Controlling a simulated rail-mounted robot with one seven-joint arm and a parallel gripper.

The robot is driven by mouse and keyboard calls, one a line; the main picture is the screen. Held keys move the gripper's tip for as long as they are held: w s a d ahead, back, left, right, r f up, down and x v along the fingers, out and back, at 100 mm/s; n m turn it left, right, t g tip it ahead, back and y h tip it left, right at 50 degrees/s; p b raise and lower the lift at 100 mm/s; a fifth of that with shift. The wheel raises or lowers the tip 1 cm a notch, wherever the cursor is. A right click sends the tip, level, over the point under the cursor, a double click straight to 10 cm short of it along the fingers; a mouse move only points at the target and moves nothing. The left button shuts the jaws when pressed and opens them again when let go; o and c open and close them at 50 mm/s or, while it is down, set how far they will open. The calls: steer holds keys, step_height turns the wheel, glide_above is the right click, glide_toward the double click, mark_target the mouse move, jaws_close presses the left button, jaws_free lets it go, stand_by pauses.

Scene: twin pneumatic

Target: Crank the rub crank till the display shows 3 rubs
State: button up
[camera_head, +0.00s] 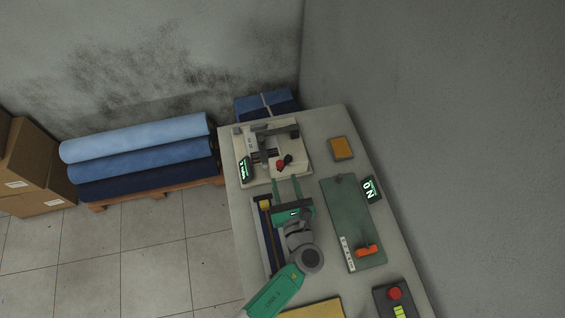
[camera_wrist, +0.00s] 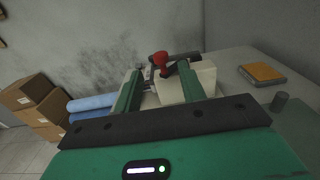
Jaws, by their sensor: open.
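The rub tester, a cream-based machine (camera_head: 297,172), stands at the far end of the table. Its crank has a red knob (camera_head: 281,165) with a dark part beside it; the red knob also shows in the wrist view (camera_wrist: 160,58). A small display with green characters (camera_head: 245,168) sits at the machine's left; I cannot read its number. My gripper (camera_head: 287,180) is open and empty, its two green fingers pointing at the machine's near edge. In the wrist view the knob appears between and beyond the fingertips (camera_wrist: 160,76), apparently apart from them.
A green board (camera_head: 352,225) with an orange handle (camera_head: 367,250) lies on the right of the table (camera_head: 325,125), beside a second lit display (camera_head: 371,189). Blue fabric rolls (camera_head: 145,160) and boxes (camera_head: 25,165) stand left.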

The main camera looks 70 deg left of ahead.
mark_target(281, 167)
steer(key=a, duration=0.4)
steer(key=w+a, duration=0.1)
steer(key=a, duration=0.2)
steer(key=shift+w+r, duration=0.1)
jaws_close()
